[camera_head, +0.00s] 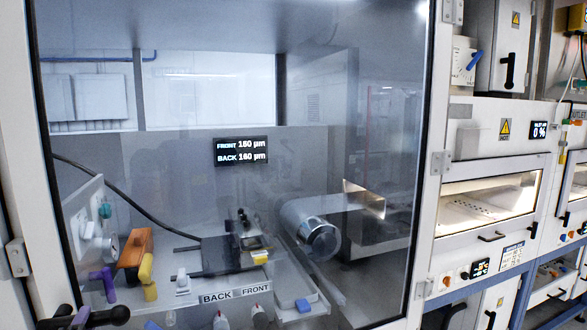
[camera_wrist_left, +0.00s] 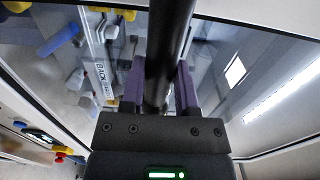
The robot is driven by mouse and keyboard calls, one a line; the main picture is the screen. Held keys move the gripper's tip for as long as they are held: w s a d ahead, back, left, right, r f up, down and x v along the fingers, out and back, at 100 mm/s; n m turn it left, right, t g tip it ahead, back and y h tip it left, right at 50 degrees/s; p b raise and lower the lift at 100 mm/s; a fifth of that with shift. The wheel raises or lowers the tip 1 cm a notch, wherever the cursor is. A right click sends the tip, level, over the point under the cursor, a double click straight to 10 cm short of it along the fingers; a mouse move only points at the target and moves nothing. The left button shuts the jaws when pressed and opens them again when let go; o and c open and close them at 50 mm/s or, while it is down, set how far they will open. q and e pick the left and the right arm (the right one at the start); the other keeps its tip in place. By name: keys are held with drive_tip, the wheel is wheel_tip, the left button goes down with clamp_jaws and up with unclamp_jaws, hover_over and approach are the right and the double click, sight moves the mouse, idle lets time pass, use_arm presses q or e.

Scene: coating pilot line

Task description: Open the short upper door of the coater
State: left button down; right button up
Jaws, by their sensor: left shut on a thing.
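The coater's glass door (camera_head: 350,90), in a dark-edged pale frame, fills most of the head view. I cannot tell whether it is fully shut. A black bar handle (camera_wrist_left: 168,40) runs up the middle of the left wrist view in front of the glass. My left gripper (camera_wrist_left: 160,85) has its purple fingers on both sides of this bar and is shut on it. In the head view the left gripper (camera_head: 80,317) shows only partly, at the bottom left edge, by the black handle ends. My right gripper is not in view.
Behind the glass are a metal roller (camera_head: 318,236), a display (camera_head: 241,151), an orange block (camera_head: 135,249) and several coloured levers. To the right stands a cabinet with a lit window (camera_head: 490,205) and black handles.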

use_arm(q)
drive_tip(key=s+d+n+y+p, duration=0.1)
drive_tip(key=s+d+p, duration=0.3)
drive_tip(key=s+p, duration=0.3)
drive_tip(key=shift+s+g+y, duration=0.3)
drive_tip(key=shift+s+g, duration=0.1)
drive_tip(key=shift+s, duration=0.25)
drive_tip(key=shift+d+p, duration=0.15)
drive_tip(key=shift+p, duration=0.15)
